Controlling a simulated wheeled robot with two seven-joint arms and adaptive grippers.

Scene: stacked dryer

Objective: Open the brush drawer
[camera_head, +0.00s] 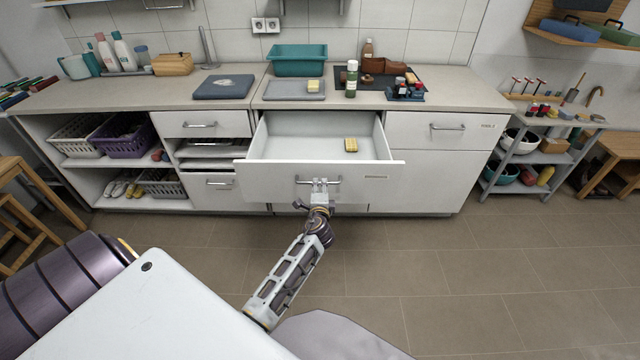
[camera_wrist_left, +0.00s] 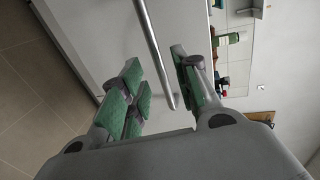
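The wide middle drawer (camera_head: 255,180) stands pulled out from the white counter unit, its inside showing. A small yellow-and-brown brush or sponge (camera_head: 350,145) lies in it toward the right. The drawer's bar handle (camera_head: 302,181) is at the middle of its front. My left gripper (camera_head: 320,184) is at this handle. In the left wrist view, the handle bar (camera_wrist_left: 152,48) runs between the green-padded fingers of my left gripper (camera_wrist_left: 157,68), which stand apart with gaps showing beside the bar. The fingers look open around it. My right gripper is not in view.
A closed drawer (camera_head: 447,128) is on the right. Shelves with baskets (camera_head: 122,137) are on the left. The tiled floor in front is clear.

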